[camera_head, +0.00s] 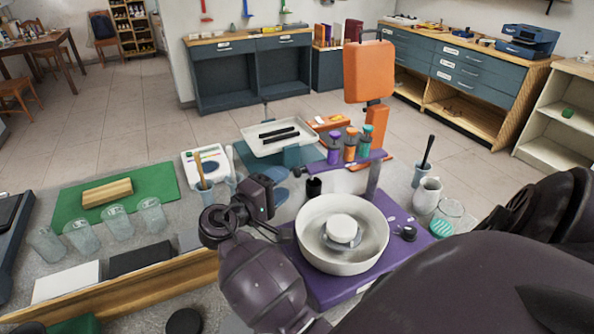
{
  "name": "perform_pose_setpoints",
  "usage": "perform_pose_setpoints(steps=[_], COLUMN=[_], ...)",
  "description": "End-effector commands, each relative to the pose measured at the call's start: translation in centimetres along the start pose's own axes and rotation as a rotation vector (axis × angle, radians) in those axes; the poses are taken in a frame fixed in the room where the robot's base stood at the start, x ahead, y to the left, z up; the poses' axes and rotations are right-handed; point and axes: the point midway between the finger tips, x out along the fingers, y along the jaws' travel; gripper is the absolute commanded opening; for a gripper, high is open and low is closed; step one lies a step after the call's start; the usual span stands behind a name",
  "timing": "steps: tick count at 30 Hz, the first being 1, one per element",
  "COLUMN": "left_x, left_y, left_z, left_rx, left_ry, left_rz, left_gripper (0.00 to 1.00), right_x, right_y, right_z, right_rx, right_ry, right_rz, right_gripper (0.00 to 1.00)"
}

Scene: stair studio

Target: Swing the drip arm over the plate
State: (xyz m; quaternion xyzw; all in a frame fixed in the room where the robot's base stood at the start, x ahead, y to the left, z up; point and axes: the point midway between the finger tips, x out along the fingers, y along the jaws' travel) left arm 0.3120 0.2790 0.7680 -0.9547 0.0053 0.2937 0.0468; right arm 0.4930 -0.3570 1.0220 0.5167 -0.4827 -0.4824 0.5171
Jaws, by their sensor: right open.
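The drip arm (350,160) is a purple bar on an upright post, carrying several capped bottles in purple, orange and green. It lies across the back of the white bowl (312,254), behind the pale round plate (341,228) in the bowl's middle. The bowl sits on a purple base (421,239). My right gripper (268,184) is open and empty, left of the bowl and apart from the drip arm. Its fingertips are small and hard to make out. My left gripper is out of view.
Several glasses (117,224) stand left. A white jug (427,196) and a glass jar (446,218) are right.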

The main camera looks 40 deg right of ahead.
Motion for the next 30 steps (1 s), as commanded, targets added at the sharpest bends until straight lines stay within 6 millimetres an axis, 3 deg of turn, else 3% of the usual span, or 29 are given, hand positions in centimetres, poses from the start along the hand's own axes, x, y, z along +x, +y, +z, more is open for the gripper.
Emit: perform_pose_setpoints(steps=[9,15,23,24,30], left_x=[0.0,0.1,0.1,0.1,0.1], left_y=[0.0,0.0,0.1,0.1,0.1], left_z=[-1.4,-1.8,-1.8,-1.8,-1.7], left_rx=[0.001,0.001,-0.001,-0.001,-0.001], left_ry=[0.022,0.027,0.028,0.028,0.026], left_rz=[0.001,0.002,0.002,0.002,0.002], left_gripper=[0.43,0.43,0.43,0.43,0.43], right_x=[4.6,5.8,5.8,5.8,5.8], right_y=[0.0,0.0,-0.1,-0.1,-0.1], right_z=[0.0,0.0,0.0,0.0,0.0], right_rx=[-0.001,-0.001,-0.001,-0.001,-0.001], right_ry=[0.0,-0.001,0.0,0.0,0.0], right_rz=[0.001,0.0,-0.001,-0.001,-0.001], right_gripper=[0.52,0.52,0.52,0.51,0.2])
